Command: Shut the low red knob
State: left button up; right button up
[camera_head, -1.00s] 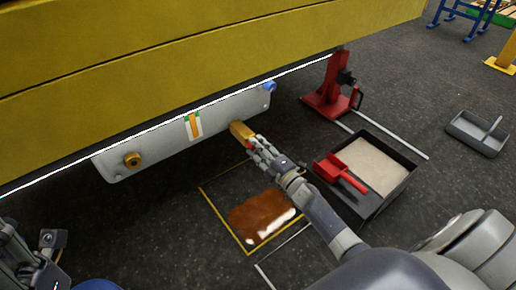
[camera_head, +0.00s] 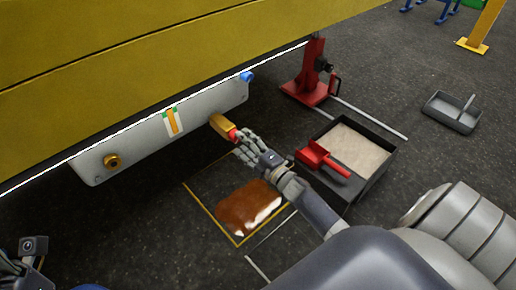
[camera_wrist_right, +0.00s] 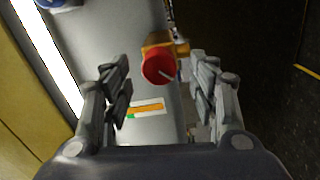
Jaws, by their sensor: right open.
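The low red knob (camera_head: 232,134) sits on the end of a brass valve body (camera_head: 220,123) on the grey panel under the yellow boom. In the right wrist view the round red knob (camera_wrist_right: 156,68) faces me, with a pale line across its lower right. My right gripper (camera_head: 243,147) is right beside the knob in the head view. In the wrist view its open fingers (camera_wrist_right: 161,82) stand left and right of the knob with gaps, and I see no contact. My left gripper (camera_head: 28,262) is partly cut off at the lower left; its jaws are unclear.
A brown puddle (camera_head: 248,206) lies on the floor below. A sand tray (camera_head: 361,151) with a red scoop (camera_head: 322,160) and a red jack (camera_head: 310,80) stand right.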

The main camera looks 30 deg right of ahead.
jog(key=s+d, duration=0.1)
jog(key=s, duration=0.8)
jog(key=shift+s+f, duration=0.15)
jog(key=shift+d, duration=0.1)
